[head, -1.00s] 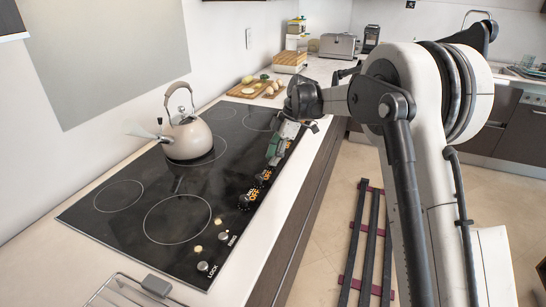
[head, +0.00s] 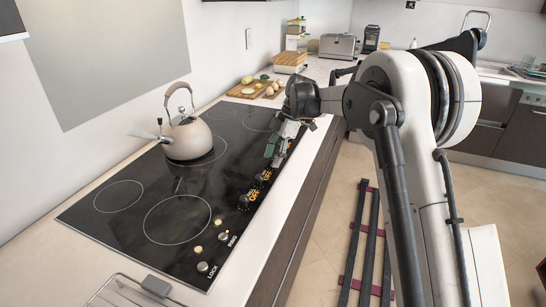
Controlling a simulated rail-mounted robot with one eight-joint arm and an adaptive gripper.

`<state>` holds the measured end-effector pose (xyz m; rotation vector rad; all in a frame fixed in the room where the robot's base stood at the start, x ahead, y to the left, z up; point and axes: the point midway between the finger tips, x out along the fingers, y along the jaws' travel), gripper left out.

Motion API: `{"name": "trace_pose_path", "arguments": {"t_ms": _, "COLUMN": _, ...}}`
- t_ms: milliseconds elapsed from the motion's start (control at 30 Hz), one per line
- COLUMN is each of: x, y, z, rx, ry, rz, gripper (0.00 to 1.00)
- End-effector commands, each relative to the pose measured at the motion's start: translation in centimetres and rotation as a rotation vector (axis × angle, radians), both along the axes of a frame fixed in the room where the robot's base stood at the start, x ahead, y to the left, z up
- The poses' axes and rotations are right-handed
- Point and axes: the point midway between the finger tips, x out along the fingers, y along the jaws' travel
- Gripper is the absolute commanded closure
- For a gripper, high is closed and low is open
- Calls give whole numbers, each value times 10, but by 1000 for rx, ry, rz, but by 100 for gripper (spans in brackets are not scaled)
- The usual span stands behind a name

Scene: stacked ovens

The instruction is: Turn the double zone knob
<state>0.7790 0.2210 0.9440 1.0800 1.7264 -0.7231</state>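The black cooktop (head: 125,225) has a row of dark knobs along its right edge. The front knob (head: 245,202) and the one behind it (head: 264,177) each have a lit orange "OFF" beside them. Their zone markings are too small to read, so I cannot tell which is the double zone knob. My gripper (head: 274,157) points down over the right edge of the cooktop, just behind these two knobs. Its fingers are small and overlap, so their opening is unclear. They may hide another knob; contact cannot be made out.
A beige kettle (head: 187,138) stands on a back-left zone. Small silver buttons (head: 203,266) sit at the front right, near "LOCK". A cutting board (head: 248,91) with food lies beyond the cooktop. A wire rack (head: 120,291) is at the front. The front zones are clear.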

Motion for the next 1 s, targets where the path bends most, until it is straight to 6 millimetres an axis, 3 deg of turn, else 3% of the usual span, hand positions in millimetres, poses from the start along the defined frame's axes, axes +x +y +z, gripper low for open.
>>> {"name": "trace_pose_path", "arguments": {"t_ms": 367, "x": 1, "y": -2, "z": 6, "rx": 0, "ry": 0, "rz": -1, "gripper": 59}}
{"name": "trace_pose_path", "arguments": {"t_ms": 800, "x": 15, "y": -29, "z": 79, "rx": 0, "ry": 0, "rz": -1, "gripper": 59}}
{"name": "trace_pose_path", "arguments": {"t_ms": 1000, "x": 19, "y": -38, "z": 103, "rx": 0, "ry": 0, "rz": -1, "gripper": 59}}
